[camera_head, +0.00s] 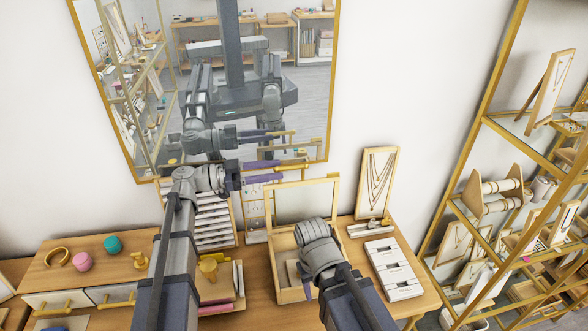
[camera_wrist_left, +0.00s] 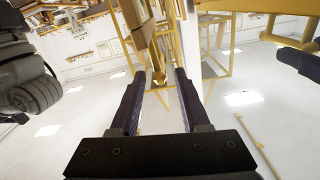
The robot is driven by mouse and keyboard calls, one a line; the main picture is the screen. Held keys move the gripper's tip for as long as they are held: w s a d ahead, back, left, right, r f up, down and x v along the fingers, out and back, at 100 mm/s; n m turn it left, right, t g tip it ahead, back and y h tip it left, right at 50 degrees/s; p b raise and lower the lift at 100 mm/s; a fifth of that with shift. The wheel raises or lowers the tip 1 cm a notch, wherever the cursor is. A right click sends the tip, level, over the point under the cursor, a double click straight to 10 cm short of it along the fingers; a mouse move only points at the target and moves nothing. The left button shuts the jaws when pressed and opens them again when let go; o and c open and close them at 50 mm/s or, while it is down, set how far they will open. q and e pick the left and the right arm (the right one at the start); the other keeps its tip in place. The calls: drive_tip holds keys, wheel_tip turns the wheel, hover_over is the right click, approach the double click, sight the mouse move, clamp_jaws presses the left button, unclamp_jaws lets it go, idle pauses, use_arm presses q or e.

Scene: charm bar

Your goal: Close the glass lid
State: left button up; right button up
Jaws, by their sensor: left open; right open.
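The glass lid (camera_head: 306,181) is a clear pane in a light wooden frame. It stands raised, nearly upright, at the back of a wooden box (camera_head: 282,284) on the table. My left gripper (camera_head: 281,169) is open, just above and left of the lid's top left corner in the head view. In the left wrist view its two dark fingers (camera_wrist_left: 159,75) are apart, with a golden bar behind the gap; I cannot tell what the bar belongs to. My right gripper (camera_head: 308,290) is over the box, mostly hidden by its own wrist; one purple fingertip shows.
A mirror (camera_head: 322,100) hangs behind the table. A necklace board (camera_head: 375,180) and a white slotted tray (camera_head: 392,268) stand right of the box. A white card rack (camera_head: 212,228) and a gold stand (camera_head: 208,269) are at its left. A gold-framed shelf (camera_head: 462,200) stands at the right.

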sight(301, 166)
use_arm(q)
drive_tip(key=shift+w+d, duration=0.2)
drive_tip(key=shift+d, duration=0.85)
drive_tip(key=shift+w+d, duration=0.2)
drive_tip(key=shift+d, duration=0.8)
drive_tip(key=shift+w+d, duration=0.2)
drive_tip(key=shift+d, duration=0.85)
drive_tip(key=shift+c, duration=0.3)
clamp_jaws()
